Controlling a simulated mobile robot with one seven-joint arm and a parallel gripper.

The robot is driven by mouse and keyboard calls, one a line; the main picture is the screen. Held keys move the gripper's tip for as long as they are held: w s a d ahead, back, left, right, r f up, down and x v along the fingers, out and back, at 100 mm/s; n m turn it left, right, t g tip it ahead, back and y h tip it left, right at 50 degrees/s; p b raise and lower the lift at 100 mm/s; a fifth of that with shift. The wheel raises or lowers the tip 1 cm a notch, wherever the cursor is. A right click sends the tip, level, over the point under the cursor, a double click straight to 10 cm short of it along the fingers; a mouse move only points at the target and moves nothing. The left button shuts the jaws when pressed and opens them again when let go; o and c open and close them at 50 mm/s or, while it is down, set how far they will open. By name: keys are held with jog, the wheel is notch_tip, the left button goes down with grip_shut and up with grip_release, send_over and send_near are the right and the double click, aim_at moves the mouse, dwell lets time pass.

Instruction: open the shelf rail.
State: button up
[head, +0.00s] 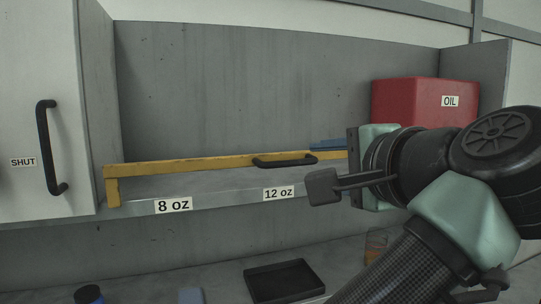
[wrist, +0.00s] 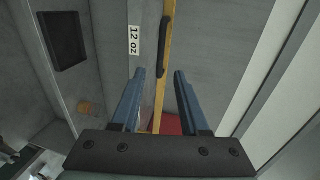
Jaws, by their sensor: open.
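The yellow shelf rail (head: 190,166) runs level across the front of the grey shelf, with a bent-down bracket at its left end. A black bar handle (head: 285,160) sits on it, above the "12 oz" label. My gripper (head: 314,145) is just right of the handle, its blue fingers partly hidden behind its own dark parts. In the wrist view my gripper (wrist: 160,72) is open, with nothing between its fingers. There the handle (wrist: 164,45) lies ahead, its near end lined up between the fingertips. The remaining gap is hard to judge. The rail (wrist: 168,80) passes beside it.
A red box labelled "OIL" (head: 410,98) stands at the shelf's right end, partly behind my arm. A cabinet door marked "SHUT" (head: 75,90) is at left. Below are a black tray (head: 283,281), a blue-topped item (head: 88,294) and an amber cup (head: 375,245). The shelf looks otherwise empty.

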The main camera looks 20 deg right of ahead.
aim_at(295, 163)
jog(key=p+x, duration=0.1)
jog(key=x, duration=0.1)
jog(key=p+x, duration=0.1)
jog(key=x, duration=0.2)
jog(key=p+x, duration=0.1)
jog(key=x, duration=0.1)
jog(key=shift+w+a+r, duration=0.1)
jog(key=shift+w+a, duration=0.15)
jog(key=shift+w, duration=0.05)
jog(key=shift+w+d+p, duration=0.1)
jog(key=shift+w+p, duration=0.4)
jog(key=shift+w, duration=0.2)
jog(key=shift+w+f, duration=0.3)
jog(key=shift+f, duration=0.1)
grip_shut()
jog(key=shift+r, duration=0.1)
